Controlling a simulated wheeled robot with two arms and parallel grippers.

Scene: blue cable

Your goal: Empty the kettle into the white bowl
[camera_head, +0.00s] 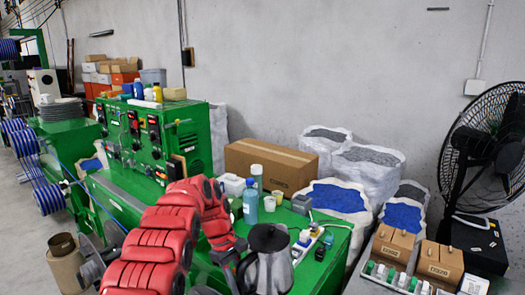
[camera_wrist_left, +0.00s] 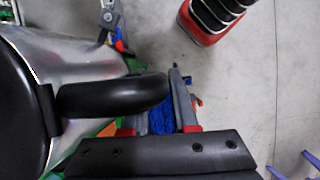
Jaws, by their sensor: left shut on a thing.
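The kettle (camera_head: 268,264), with a black lid and a silver body, is at the bottom of the head view, by the front edge of the green table. It looks roughly upright; its base is cut off, so I cannot tell if it touches the table. My left gripper (camera_head: 236,262) is at its left side, shut on the black handle. In the left wrist view the kettle's silver body (camera_wrist_left: 75,50) and black handle (camera_wrist_left: 112,97) fill the left, with the handle at my left gripper's fingers (camera_wrist_left: 158,100). I cannot make out a white bowl. My right gripper is not in view.
A blue bottle (camera_head: 250,202), small cups (camera_head: 269,203) and a power strip (camera_head: 305,242) stand on the green table (camera_head: 335,232) near the kettle. A large cardboard box (camera_head: 270,165), filled sacks (camera_head: 368,175) and a black fan (camera_head: 490,150) are behind and right.

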